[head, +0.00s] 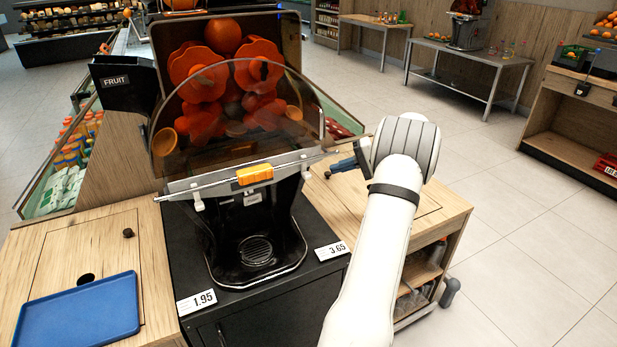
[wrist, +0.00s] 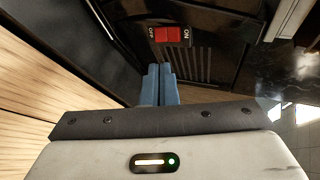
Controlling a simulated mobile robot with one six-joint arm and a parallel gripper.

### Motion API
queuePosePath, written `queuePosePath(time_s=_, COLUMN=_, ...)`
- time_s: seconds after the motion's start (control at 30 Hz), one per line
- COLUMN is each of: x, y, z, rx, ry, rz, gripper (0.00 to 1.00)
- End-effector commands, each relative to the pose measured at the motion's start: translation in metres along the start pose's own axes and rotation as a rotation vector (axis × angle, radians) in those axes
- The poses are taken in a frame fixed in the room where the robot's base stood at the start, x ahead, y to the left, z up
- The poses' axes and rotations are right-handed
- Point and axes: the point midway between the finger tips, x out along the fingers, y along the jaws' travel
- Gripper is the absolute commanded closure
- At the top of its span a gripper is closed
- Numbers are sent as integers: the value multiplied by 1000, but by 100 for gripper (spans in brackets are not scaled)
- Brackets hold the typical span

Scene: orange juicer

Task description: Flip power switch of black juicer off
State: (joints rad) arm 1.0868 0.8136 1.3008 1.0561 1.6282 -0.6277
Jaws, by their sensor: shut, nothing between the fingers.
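The black juicer (head: 255,225) stands on a black cabinet in the head view, with orange parts behind a clear cover. Its red power switch (wrist: 170,35) shows at the top middle of the wrist view, with OFF marked on its left and ON on its right. The switch is hidden in the head view. My gripper (wrist: 158,70) is shut and empty, its blue fingers pointing at the juicer's side panel just below the switch in the wrist view. I cannot tell whether the fingertips touch the panel. In the head view my gripper (head: 343,165) is at the juicer's right side.
A blue tray (head: 80,312) lies on the wooden counter at left. Price cards (head: 196,301) stand on the black cabinet's front edge. A wooden counter (head: 425,215) lies under my arm at right. The floor farther right is clear.

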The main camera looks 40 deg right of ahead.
Motion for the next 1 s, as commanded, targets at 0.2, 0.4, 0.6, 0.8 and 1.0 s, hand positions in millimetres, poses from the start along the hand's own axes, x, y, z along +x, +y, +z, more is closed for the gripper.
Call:
queuePosePath(time_s=0.2, x=30, y=-1, z=1, rx=2, ry=-2, rz=-1, gripper=100)
queuePosePath(time_s=0.4, x=74, y=-1, z=1, rx=2, ry=-2, rz=-1, gripper=100)
queuePosePath(time_s=0.6, x=110, y=0, z=0, rx=2, ry=0, rz=-1, gripper=100)
queuePosePath(time_s=0.8, x=130, y=0, z=0, rx=2, ry=2, rz=0, gripper=100)
queuePosePath(time_s=1.0, x=135, y=1, z=0, rx=2, ry=4, rz=0, gripper=100)
